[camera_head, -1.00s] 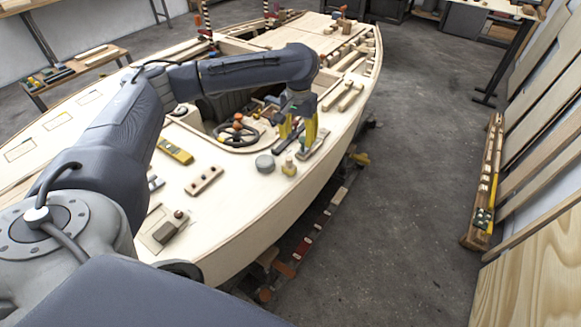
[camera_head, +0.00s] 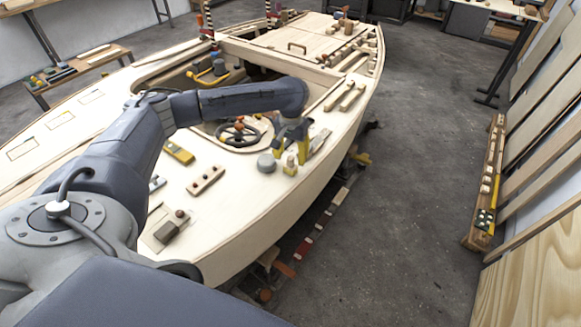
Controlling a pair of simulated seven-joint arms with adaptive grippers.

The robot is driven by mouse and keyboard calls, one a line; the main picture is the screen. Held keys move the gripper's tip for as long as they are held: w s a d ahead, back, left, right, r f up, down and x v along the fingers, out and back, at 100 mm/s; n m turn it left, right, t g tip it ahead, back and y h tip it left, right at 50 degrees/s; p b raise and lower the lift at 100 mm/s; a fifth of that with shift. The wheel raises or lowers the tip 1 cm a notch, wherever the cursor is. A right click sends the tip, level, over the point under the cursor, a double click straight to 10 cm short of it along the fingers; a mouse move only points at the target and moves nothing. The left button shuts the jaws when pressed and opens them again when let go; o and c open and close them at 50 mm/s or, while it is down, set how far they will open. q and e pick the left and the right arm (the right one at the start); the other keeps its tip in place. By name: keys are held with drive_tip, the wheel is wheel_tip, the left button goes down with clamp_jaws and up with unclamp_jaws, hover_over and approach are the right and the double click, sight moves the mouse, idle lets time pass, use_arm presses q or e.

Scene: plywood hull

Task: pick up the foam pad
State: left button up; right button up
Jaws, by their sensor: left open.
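My left gripper (camera_head: 289,151) is open, low over the hull's pale deck, its yellow-marked fingers pointing down. No thing is plainly a foam pad at this size. A round grey piece (camera_head: 266,163) lies on the deck just left of the fingers. A small pale piece with yellow (camera_head: 290,167) stands at the fingertips; I cannot tell whether they touch it. A flat greyish piece (camera_head: 320,139) lies just right of the gripper, partly hidden by it. My right gripper is not in view.
The plywood hull (camera_head: 235,225) fills the middle. A steering wheel (camera_head: 238,132) is behind the gripper.

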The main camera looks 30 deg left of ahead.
sight(291, 167)
use_arm(q)
drive_tip(key=shift+w+a+f, duration=0.1)
drive_tip(key=shift+f, duration=3.05)
clamp_jaws()
drive_tip(key=shift+r, duration=0.1)
wheel_tip(291, 167, up, 20)
